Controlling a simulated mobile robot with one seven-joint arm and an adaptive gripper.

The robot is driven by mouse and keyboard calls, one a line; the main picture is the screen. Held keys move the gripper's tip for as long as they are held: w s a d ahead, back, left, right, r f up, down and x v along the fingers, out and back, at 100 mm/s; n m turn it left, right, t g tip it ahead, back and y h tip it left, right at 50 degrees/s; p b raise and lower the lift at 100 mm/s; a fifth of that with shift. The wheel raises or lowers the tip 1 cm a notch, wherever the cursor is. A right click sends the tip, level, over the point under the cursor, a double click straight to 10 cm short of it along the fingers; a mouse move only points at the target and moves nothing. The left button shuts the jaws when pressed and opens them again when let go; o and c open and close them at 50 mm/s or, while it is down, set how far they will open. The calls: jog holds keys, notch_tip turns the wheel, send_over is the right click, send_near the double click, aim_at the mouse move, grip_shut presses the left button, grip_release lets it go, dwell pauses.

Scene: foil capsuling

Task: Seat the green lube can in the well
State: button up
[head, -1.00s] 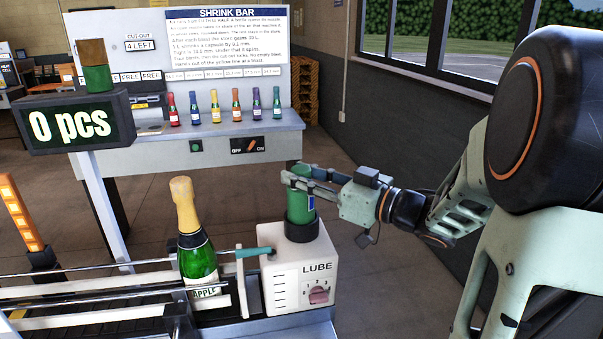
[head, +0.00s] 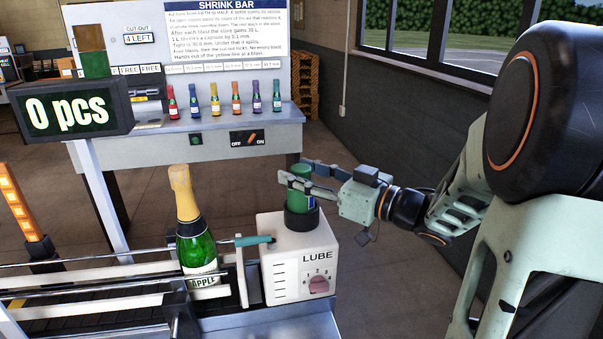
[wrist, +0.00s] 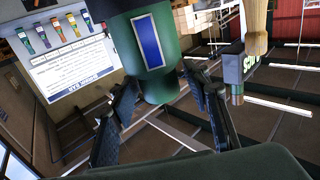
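The green lube can (head: 299,192), with a blue label, stands upright at the black ring of the well (head: 302,217) on top of the white LUBE box (head: 297,262). Its lower end is hidden by the ring; I cannot tell how deep it sits. My gripper (head: 288,176) reaches in from the right, its fingers on both sides of the can near its top, and it appears shut on it. In the wrist view the can (wrist: 160,88) hangs between the fingers, its blue label facing the camera.
A green bottle (head: 195,245) with a gold top stands on the rails left of the LUBE box. A teal nozzle (head: 252,240) points from the box toward it. Behind, the shrink bar bench (head: 190,148) holds several small coloured bottles. Floor right of the box is clear.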

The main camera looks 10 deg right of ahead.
jog(key=shift+o, duration=0.2)
jog(key=shift+s+d+f, duration=0.1)
jog(key=shift+s+d, duration=0.2)
jog(key=shift+d, duration=0.05)
jog(key=v, duration=1.1)
jog(key=shift+s, duration=0.1)
